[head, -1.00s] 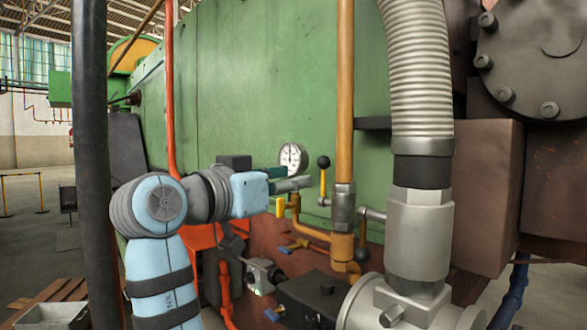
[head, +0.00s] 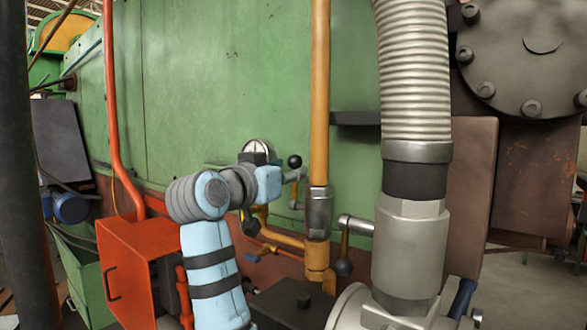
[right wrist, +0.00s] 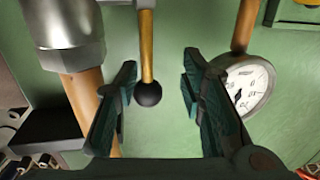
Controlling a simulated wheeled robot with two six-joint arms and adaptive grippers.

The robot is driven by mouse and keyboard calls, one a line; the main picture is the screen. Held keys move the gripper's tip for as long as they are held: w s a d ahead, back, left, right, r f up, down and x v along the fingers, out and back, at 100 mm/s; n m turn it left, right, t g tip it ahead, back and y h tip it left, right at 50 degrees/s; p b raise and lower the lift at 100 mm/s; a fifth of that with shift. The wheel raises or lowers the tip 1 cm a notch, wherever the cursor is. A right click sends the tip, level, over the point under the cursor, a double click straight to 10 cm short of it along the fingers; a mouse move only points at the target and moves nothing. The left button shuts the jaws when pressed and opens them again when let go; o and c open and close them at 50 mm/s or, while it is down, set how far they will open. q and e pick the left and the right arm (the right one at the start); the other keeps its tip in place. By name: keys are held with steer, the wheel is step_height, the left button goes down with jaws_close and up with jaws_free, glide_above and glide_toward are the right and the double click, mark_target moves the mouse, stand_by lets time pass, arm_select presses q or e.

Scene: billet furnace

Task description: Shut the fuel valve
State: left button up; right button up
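A valve lever with a yellow handle and black ball knob (head: 295,161) stands by the orange-yellow pipe (head: 319,90), knob up. In the right wrist view the knob (right wrist: 148,93) and yellow handle (right wrist: 147,48) show between my right gripper's (right wrist: 159,75) two dark fingers. The fingers are open, with a gap on each side of the knob. In the head view my right gripper (head: 290,175) is at the lever, partly hidden by its own wrist. No label shows which valve is the fuel valve. My left gripper is not in view.
A round gauge (right wrist: 245,82) sits close beside one finger. A second black-knobbed lever (head: 343,266) hangs lower right, near the thick grey pipe (head: 411,240). A blue-handled valve (head: 262,252) is below. A red-orange cabinet (head: 130,275) stands left.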

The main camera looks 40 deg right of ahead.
steer(key=shift+s+d+r, duration=0.3)
steer(key=shift+s+r, duration=0.05)
steer(key=shift+s, duration=0.3)
steer(key=shift+c, duration=1.2)
steer(key=shift+w, duration=0.15)
steer(key=c, duration=0.3)
steer(key=shift+a, duration=0.1)
jaws_close()
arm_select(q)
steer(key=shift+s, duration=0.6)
arm_select(e)
steer(key=shift+f, duration=0.1)
